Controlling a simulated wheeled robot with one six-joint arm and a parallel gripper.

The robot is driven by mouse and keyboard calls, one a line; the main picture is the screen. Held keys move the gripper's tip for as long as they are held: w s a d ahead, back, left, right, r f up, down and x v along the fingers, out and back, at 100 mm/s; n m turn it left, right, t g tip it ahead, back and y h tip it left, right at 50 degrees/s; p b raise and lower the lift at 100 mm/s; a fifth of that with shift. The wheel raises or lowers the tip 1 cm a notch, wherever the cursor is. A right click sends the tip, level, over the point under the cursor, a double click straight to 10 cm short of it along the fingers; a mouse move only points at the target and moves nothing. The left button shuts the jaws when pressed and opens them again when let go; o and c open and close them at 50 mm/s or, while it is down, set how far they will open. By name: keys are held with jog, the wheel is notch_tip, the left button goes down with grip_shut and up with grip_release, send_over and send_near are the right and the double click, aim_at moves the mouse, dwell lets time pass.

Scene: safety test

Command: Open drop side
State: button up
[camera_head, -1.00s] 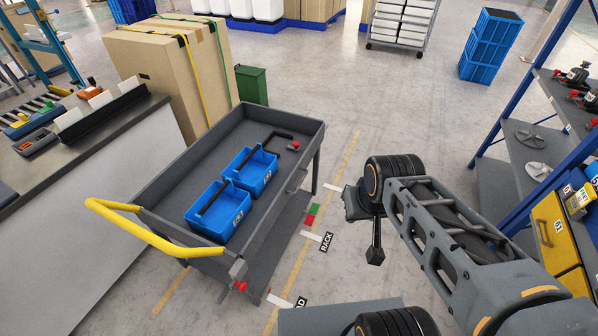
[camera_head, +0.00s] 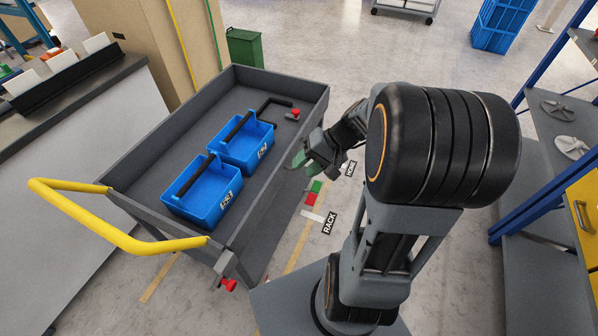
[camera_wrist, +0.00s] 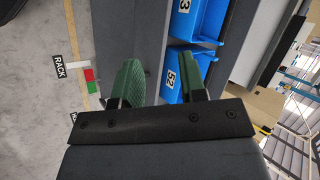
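The grey cart (camera_head: 150,187) has a drop side (camera_head: 272,205) along its right edge, standing upright. A red knob (camera_head: 295,113) is at the far end of this side and another red knob (camera_head: 228,284) is at the near end. My gripper (camera_head: 299,160) is just right of the drop side, near its middle to far part. In the wrist view my gripper (camera_wrist: 163,80) has its two green fingers spread apart with nothing between them. I cannot tell whether a finger touches the panel.
Two blue bins (camera_head: 200,205) (camera_head: 243,150) with black handles sit in the cart. A yellow push handle (camera_head: 120,232) is at the cart's near left. A grey counter (camera_head: 70,150) is at left, a shelf rack (camera_head: 558,150) at right.

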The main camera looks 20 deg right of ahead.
jog(key=w+d+f+m+t+y+b, duration=0.1)
jog(key=w+d+f+m+t+b, duration=0.3)
jog(key=d+f, duration=0.3)
jog(key=w+d+f+m+t+y+b, duration=0.1)
jog(key=w+d+f+t+b, duration=0.1)
jog(key=d+f+t+b, duration=0.35)
jog(key=x, duration=1.2)
jog(key=shift+w+d+f, duration=0.2)
jog(key=shift+w+d, duration=0.1)
jog(key=shift+d, duration=0.05)
jog(key=shift+p, duration=0.3)
jog(key=shift+c, duration=0.2)
grip_shut()
